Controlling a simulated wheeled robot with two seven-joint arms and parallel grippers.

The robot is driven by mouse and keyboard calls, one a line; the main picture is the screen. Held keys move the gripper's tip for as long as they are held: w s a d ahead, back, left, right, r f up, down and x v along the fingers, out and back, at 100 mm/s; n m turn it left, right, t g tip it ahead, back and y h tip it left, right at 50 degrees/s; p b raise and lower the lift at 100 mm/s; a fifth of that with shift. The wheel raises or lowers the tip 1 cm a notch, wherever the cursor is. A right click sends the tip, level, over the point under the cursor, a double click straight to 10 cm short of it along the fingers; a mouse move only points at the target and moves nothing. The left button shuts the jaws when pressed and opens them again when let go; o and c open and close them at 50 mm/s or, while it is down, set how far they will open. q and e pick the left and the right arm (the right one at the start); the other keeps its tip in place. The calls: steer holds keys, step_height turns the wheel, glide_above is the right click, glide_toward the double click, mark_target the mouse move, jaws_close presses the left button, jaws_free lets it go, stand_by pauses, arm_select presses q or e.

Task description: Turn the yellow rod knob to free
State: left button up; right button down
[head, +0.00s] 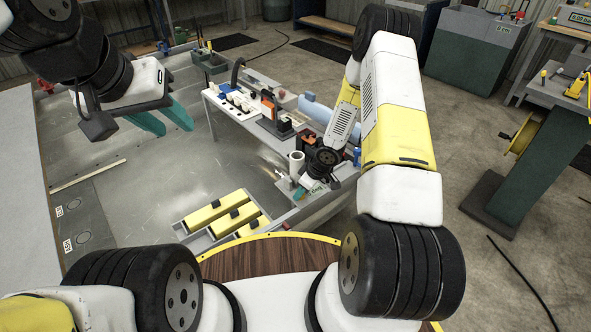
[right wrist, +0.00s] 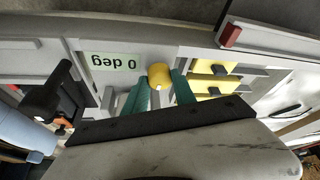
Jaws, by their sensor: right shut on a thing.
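The yellow rod knob (right wrist: 159,76) shows in the right wrist view, between the two green fingers of my right gripper (right wrist: 162,88). The gripper is shut on it. The knob has a small white mark on its near side. A pale green label reading "0 deg" (right wrist: 114,62), upside down in this view, is on the grey panel beside it. In the head view my right gripper (head: 303,192) is low at the bench's near end, and the knob cannot be made out there. My left gripper (head: 178,130) hangs at the upper left, empty, its teal fingers apart.
Yellow blocks (head: 212,212) lie in a grey tray left of my right gripper. A white bench (head: 228,108) with tools stands behind it, with a white roll (head: 296,164) close by. In the right wrist view a black-handled tool (right wrist: 48,92) is at the left.

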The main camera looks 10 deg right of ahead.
steer(key=shift+s+a+f+n+g, duration=0.2)
steer(key=shift+s+f+n+g, duration=0.15)
steer(key=shift+s, duration=0.25)
steer(key=shift+w+r+n, duration=0.25)
steer(key=shift+w, duration=0.15)
steer(key=shift+w+r+y, duration=0.1)
steer(key=shift+y, duration=0.2)
steer(key=c, duration=1)
jaws_free()
steer(key=shift+d, duration=0.15)
steer(key=shift+c, duration=0.2)
steer(key=shift+d+r, duration=0.3)
steer(key=shift+r, duration=0.2)
steer(key=v, duration=0.6)
steer(key=shift+s+r, duration=0.25)
steer(key=shift+r, duration=0.15)
